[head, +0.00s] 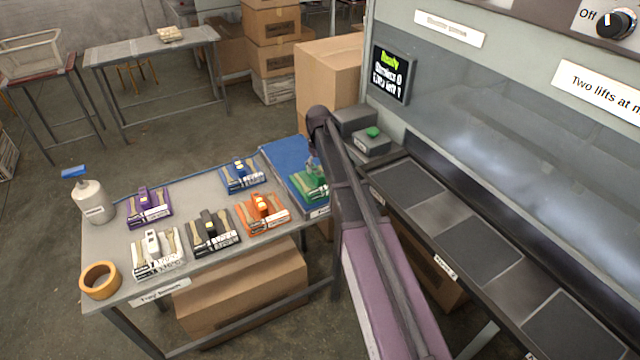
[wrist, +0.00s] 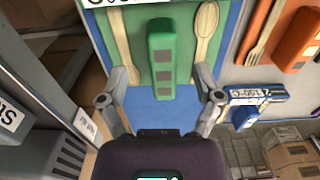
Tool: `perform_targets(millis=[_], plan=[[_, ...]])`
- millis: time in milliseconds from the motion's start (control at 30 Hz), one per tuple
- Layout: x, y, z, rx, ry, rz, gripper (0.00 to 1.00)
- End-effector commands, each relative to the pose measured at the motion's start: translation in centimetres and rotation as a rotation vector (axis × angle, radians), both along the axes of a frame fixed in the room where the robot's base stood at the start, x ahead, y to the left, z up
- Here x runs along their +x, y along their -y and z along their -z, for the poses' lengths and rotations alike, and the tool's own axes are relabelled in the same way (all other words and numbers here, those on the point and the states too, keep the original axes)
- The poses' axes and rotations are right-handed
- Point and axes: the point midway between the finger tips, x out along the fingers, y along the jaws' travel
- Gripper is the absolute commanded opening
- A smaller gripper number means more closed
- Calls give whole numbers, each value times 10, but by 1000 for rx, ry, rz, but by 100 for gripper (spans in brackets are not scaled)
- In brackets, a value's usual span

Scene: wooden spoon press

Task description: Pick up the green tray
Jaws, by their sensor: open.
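The green tray (head: 306,191) sits on a blue mat at the right end of the tray bench, partly hidden by my arm in the head view. In the wrist view the green tray (wrist: 187,79) shows a raised green handle block (wrist: 161,50) with grey pads, and wooden spoons on either side. My gripper (wrist: 160,75) is open, one finger on each side of the handle's line, with visible gaps to it. I cannot tell its exact height over the tray. In the head view my gripper (head: 313,165) is close to the tray, its fingers mostly hidden.
Purple (head: 149,207), blue (head: 241,175), white (head: 157,252), black (head: 212,233) and orange (head: 262,214) trays stand left of it on the bench (head: 108,248). A tape roll (head: 100,280) and bottle (head: 92,201) are at the left end. The press (head: 500,110) is at right.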

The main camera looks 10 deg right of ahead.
Motion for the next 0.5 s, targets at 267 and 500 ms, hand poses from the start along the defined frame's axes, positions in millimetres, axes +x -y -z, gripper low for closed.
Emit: perform_targets(millis=[267, 500], plan=[[0, -1, 1, 0, 0, 0, 83], [0, -1, 14, 0, 0, -1, 83]])
